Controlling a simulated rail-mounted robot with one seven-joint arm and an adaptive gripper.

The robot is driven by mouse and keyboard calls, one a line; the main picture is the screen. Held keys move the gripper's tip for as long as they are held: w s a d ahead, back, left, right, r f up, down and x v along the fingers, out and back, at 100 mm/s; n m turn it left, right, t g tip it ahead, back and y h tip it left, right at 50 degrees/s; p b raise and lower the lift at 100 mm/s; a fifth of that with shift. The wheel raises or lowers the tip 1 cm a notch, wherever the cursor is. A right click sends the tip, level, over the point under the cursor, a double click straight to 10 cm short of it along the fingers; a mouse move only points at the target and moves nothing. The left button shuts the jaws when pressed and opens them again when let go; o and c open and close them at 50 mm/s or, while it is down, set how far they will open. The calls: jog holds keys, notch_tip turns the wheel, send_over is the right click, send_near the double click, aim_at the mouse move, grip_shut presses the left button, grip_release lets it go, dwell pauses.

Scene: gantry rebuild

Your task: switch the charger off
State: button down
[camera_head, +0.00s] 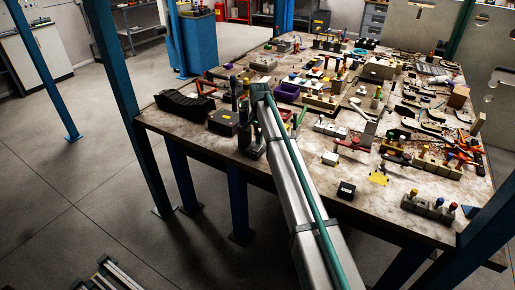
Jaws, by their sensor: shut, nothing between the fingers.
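My arm reaches up from the bottom of the head view to the left part of the cluttered workbench. My gripper (252,151) points down over the left front area of the bench and looks shut and empty. A dark box (222,122) sits just left of the gripper and looks most like the charger, but I cannot tell for sure. Its switch is too small to make out. A smaller black box (346,189) stands near the front edge, right of my arm. I cannot tell whether the gripper touches anything.
The workbench (311,184) is crowded with tools, blocks and small parts. A black tray-like thing (185,103) lies at its left corner. Blue posts (128,100) rise beside the bench. Bare tabletop shows along the front edge.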

aim_at(259, 146)
jog(key=shift+f, duration=0.9)
dwell(0.4)
jog(key=shift+r+p, duration=1.5)
jog(key=shift+r, duration=2.05)
jog(key=shift+s+f, duration=0.1)
